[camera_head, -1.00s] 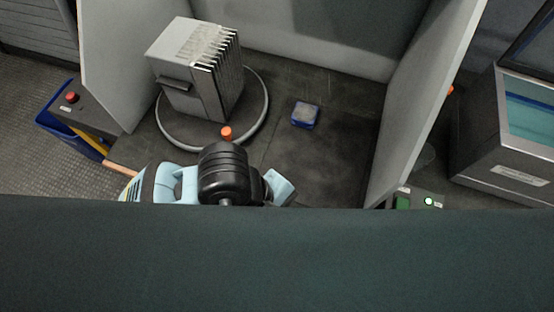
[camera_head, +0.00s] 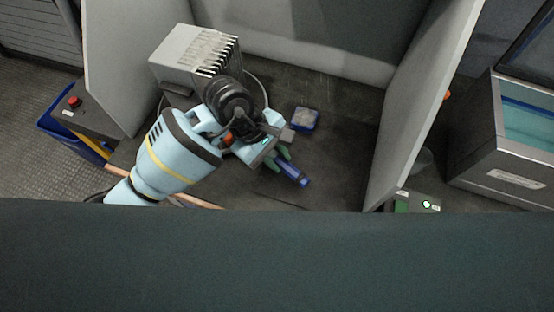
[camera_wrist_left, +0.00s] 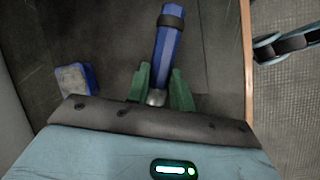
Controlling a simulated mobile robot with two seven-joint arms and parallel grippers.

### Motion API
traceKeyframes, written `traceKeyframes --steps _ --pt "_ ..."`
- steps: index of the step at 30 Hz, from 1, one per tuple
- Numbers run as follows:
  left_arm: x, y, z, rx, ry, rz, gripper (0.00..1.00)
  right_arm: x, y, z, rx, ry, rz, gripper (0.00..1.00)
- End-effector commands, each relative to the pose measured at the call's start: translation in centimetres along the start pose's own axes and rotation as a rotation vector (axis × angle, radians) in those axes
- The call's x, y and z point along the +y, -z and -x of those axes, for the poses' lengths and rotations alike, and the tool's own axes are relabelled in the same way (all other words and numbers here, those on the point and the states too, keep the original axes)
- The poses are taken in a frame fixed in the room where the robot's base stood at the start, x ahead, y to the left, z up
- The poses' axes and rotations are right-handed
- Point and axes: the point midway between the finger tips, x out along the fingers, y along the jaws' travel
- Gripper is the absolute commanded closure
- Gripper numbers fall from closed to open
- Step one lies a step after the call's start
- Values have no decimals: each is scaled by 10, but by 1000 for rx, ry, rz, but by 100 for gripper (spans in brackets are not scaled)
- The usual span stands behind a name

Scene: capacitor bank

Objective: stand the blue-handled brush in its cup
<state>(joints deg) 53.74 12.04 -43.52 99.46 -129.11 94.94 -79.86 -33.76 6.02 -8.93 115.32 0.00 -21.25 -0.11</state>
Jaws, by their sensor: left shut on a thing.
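The blue-handled brush shows its blue handle (camera_head: 297,176) with a dark band near one end. My left gripper (camera_head: 281,158) is shut on it, and the handle sticks out beyond the green fingers. In the left wrist view the blue handle (camera_wrist_left: 166,50) points away between the fingers (camera_wrist_left: 160,88), with a metal collar at the fingers. The bristles are hidden. A greyish round vessel (camera_head: 424,161), partly hidden behind the right panel, may be the cup; I cannot tell. My right gripper is not in view.
A blue block with a grey top (camera_head: 306,119) lies on the booth floor. A finned grey unit (camera_head: 183,62) stands on a round ring at the back left. Pale panels (camera_head: 425,95) wall the booth on both sides. The floor right of the block is clear.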

Motion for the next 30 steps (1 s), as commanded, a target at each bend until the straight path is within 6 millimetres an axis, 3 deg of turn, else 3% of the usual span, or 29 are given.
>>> traceKeyframes --steps 9,21,22,24,30 --pt "-4 16 -29 -1 -1 3 100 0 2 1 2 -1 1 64" --pt "-5 19 -34 1 0 1 100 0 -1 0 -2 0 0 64" --pt "-6 19 -34 1 0 1 76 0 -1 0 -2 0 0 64" --pt "-5 18 -33 1 0 1 68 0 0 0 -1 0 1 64" --pt "-6 18 -34 1 1 1 68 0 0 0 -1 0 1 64"
